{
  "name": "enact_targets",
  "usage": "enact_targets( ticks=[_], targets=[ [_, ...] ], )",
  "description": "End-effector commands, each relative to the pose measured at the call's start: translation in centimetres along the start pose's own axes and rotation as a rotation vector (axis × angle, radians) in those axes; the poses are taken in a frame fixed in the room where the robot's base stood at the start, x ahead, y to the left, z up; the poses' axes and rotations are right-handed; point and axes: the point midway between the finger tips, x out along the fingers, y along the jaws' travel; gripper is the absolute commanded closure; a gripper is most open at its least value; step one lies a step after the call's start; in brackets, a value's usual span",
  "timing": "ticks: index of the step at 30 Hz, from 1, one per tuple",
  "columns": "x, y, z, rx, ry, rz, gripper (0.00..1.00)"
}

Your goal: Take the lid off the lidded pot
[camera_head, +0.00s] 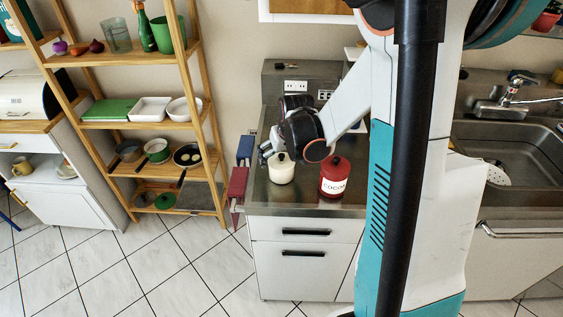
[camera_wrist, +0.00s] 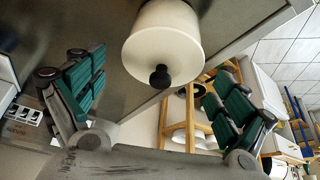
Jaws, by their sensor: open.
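A cream lidded pot (camera_head: 281,172) with a dark knob stands upright on the metal counter. In the wrist view the cream pot (camera_wrist: 165,38) shows at the top centre, with its black knob (camera_wrist: 160,77) pointing toward the camera. My gripper (camera_head: 267,151) is just above and to the left of the pot in the head view. In the wrist view my gripper (camera_wrist: 158,88) is open, its green-padded fingers wide apart on either side of the knob and touching nothing that I can see. The seam between lid and pot is not clear.
A red canister marked COCOA (camera_head: 335,178) stands close to the right of the pot. Cloths (camera_head: 240,180) hang at the counter's left side. A wooden shelf (camera_head: 150,113) with dishes and pans stands to the left. The sink (camera_head: 500,150) is on the right.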

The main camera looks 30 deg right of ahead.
Motion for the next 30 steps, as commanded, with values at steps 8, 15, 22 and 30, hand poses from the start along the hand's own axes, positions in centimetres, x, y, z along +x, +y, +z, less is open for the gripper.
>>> enact_targets(
  ticks=[8,15,22,30],
  targets=[
    [0.0,0.0,0.0,0.000,0.000,0.000,0.48],
    [0.0,0.0,0.0,0.000,0.000,0.000,0.48],
    [-1.0,0.0,-0.4,0.000,0.000,0.000,0.48],
    [-5.5,0.0,-2.5,0.000,0.000,0.000,0.48]
  ],
)
